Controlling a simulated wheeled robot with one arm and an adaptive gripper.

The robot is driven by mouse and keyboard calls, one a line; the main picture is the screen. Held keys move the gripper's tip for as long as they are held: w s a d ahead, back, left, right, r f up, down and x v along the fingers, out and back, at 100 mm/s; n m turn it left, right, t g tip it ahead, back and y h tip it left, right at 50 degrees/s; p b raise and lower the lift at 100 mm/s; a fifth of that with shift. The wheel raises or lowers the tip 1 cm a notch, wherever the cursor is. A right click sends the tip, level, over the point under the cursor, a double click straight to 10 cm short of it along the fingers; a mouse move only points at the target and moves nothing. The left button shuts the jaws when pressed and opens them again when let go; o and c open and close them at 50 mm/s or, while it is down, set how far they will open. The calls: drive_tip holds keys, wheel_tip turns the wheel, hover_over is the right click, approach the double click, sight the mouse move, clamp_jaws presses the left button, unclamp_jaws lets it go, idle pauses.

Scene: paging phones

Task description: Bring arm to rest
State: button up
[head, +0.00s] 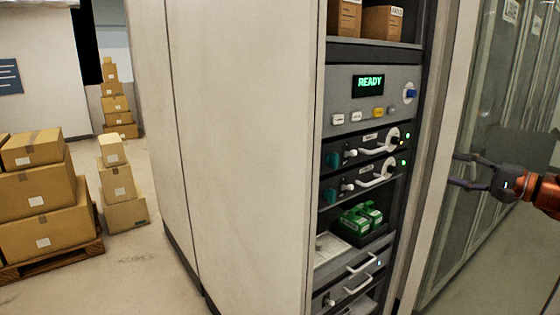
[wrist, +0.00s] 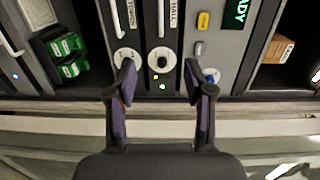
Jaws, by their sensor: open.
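My gripper (head: 470,171) is open and empty at the right of the head view, on the end of my orange arm. It points left toward the rack's open front, with a gap between. In the wrist view its two dark fingers (wrist: 158,85) are spread apart with nothing between them. Beyond them is the rack front (wrist: 160,30), turned sideways in that view. The rack (head: 368,110) has a grey panel with a green READY display (head: 368,83), and two drawer units with white handles below it.
Green boxes (head: 361,218) sit in a lower bay. Brown boxes (head: 382,22) stand on the top shelf. A glass door (head: 450,190) stands at the right, close to my gripper. Stacked cartons (head: 42,190) are on a pallet at the left. The floor between is clear.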

drive_tip(key=s+a+r+n+g+y, duration=0.15)
drive_tip(key=a+n+g, duration=0.4)
drive_tip(key=a, duration=1.65)
drive_tip(key=s+a+f+n+g+h, duration=0.1)
drive_tip(key=s+a+f+n+g, duration=0.15)
drive_tip(key=s+a, duration=0.35)
drive_tip(key=s+a+f+n+g+h, duration=0.1)
drive_tip(key=s+a+f+g, duration=0.3)
drive_tip(key=a, duration=0.5)
drive_tip(key=s+f+n+g+h, duration=0.25)
drive_tip(key=s+f+h, duration=0.45)
drive_tip(key=s+f, duration=1)
drive_tip(key=s+d+f+g+h, duration=0.1)
drive_tip(key=s+d+f+h, duration=0.2)
drive_tip(key=s+d, duration=0.3)
drive_tip(key=s, duration=0.4)
drive_tip(key=shift+d+f+m, duration=0.15)
drive_tip(key=shift+f+m, duration=0.15)
drive_tip(key=shift+m, duration=0.05)
drive_tip(key=shift+s+g, duration=0.1)
drive_tip(key=shift+g, duration=0.15)
